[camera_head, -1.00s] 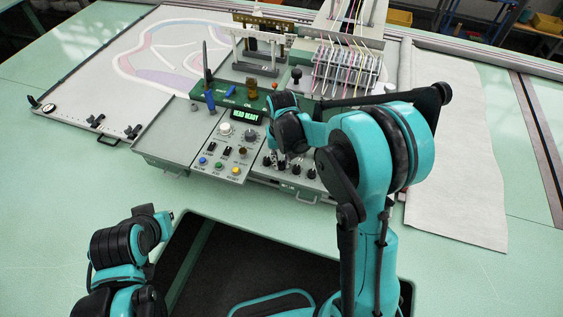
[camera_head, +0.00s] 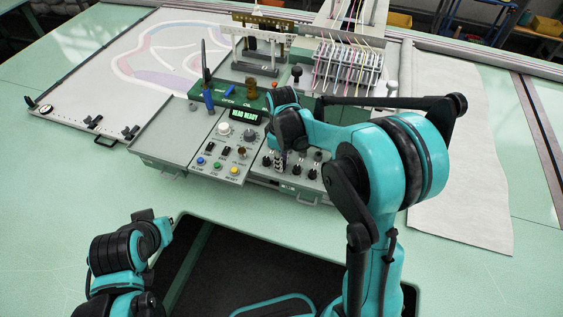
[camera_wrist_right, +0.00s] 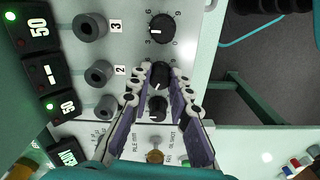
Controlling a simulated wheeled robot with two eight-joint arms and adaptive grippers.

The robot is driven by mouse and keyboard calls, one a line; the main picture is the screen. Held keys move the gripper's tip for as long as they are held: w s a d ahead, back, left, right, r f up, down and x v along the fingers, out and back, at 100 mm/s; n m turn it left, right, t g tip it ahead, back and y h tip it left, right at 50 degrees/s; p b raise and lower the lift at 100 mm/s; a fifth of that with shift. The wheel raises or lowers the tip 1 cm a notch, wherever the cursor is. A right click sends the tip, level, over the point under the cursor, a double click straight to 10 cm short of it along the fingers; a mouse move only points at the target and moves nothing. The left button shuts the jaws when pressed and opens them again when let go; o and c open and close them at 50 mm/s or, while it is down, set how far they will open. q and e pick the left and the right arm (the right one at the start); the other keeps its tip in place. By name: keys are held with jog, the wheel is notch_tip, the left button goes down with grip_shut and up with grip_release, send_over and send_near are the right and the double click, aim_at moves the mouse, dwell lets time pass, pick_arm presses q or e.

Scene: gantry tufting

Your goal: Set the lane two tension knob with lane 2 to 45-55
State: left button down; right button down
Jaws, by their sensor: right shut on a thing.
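The lane two tension knob (camera_wrist_right: 160,75) is a black knob in the right wrist view, level with the label 2. My right gripper (camera_wrist_right: 168,78) has its fingertips closed around it. In the head view the right gripper (camera_head: 281,163) reaches down to the row of black knobs and hides part of it.
Black knobs stand close on both sides of the held one, one above (camera_wrist_right: 161,28) and one below (camera_wrist_right: 158,108). The control panel (camera_head: 222,158) with coloured buttons lies left of the right gripper. The green tabletop in front is clear.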

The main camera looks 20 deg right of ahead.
jog(key=shift+n, duration=1.6)
jog(key=c, duration=1.4)
grip_release()
notch_tip(320, 180, up, 12)
jog(key=shift+b, duration=0.3)
